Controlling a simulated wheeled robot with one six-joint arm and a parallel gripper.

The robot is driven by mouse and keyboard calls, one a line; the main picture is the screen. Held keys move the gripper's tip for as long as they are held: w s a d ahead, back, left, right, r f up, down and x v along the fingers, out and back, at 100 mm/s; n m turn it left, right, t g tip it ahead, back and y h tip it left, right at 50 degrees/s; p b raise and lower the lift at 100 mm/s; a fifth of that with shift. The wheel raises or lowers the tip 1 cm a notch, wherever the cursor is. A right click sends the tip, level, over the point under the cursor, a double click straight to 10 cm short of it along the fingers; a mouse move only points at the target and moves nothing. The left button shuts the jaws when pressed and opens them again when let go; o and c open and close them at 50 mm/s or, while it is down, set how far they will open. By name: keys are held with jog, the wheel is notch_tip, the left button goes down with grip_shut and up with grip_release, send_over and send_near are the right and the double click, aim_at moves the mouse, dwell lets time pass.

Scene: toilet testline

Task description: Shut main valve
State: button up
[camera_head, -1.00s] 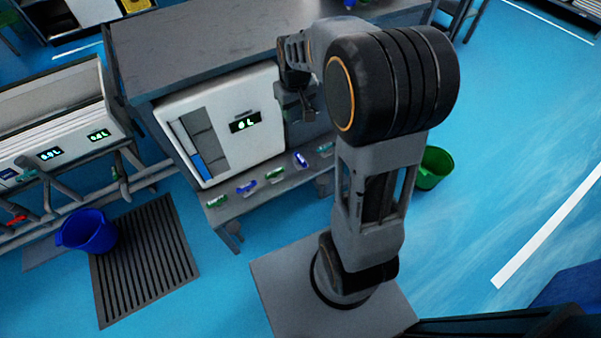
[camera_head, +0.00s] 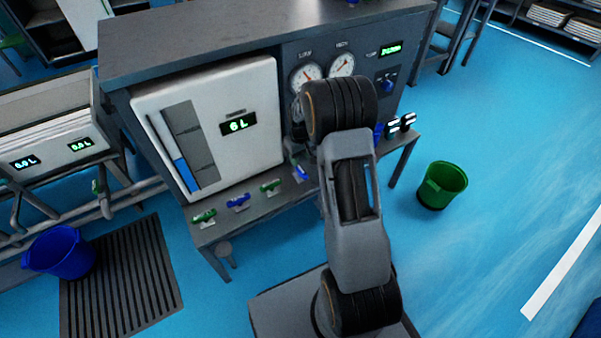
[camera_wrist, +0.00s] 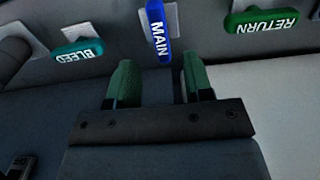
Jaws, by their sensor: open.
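The blue MAIN valve handle (camera_wrist: 158,38) lies lengthwise up the wrist view, at the top middle. In the head view, the blue handle (camera_head: 300,170) turned unlike its neighbours on the ledge appears to be it. My gripper (camera_wrist: 160,80) is open and empty, its two green fingers pointing towards the MAIN handle. The handle lies beyond the fingertips and lines up with the gap between them; contact is not visible.
The teal BLEED handle (camera_wrist: 78,50) is left of MAIN and the green RETURN handle (camera_wrist: 262,20) right, both lying crosswise. A white tank panel reading 6 L (camera_head: 250,90) stands behind the ledge. A green bucket (camera_head: 442,185) and a blue bucket (camera_head: 62,252) stand on the floor.

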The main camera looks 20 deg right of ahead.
aim_at(301, 169)
jog(key=shift+f+b, duration=1)
jog(key=shift+f, duration=2.05)
grip_shut()
